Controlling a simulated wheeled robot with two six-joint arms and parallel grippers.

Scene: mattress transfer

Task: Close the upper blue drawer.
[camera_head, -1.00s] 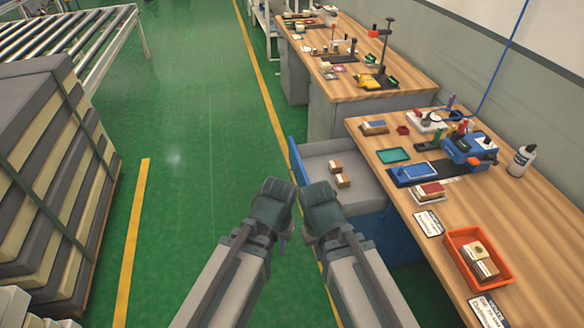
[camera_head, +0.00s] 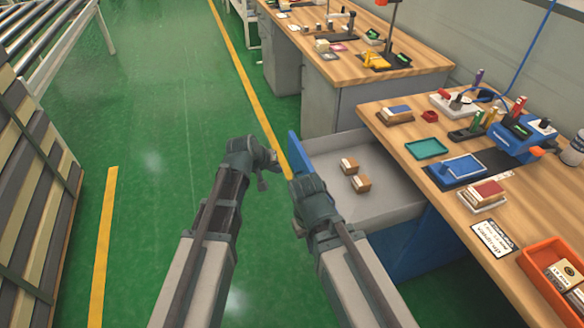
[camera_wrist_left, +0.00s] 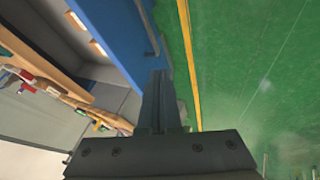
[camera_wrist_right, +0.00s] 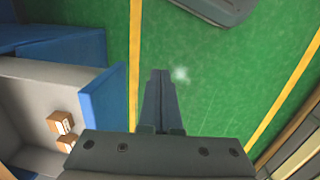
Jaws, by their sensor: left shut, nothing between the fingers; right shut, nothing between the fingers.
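The upper blue drawer stands open from the workbench, its grey tray (camera_head: 395,203) holding two small brown boxes (camera_head: 355,175). Its blue front panel (camera_head: 295,153) faces the aisle and also shows in the left wrist view (camera_wrist_left: 115,35) with a bar handle (camera_wrist_left: 148,28), and in the right wrist view (camera_wrist_right: 102,107). My left gripper (camera_head: 270,162) is shut and empty, on the aisle side close to the front panel. My right gripper (camera_head: 308,205) is shut and empty at the near corner of the drawer and hides part of it. Contact cannot be told.
The wooden workbench (camera_head: 440,205) carries a green tray (camera_head: 427,148), a blue tray (camera_head: 462,167), tools and an orange bin (camera_head: 540,262). Another bench (camera_head: 350,70) stands behind. A layered stack (camera_head: 35,170) is at the left. The green aisle floor (camera_head: 150,165) is clear.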

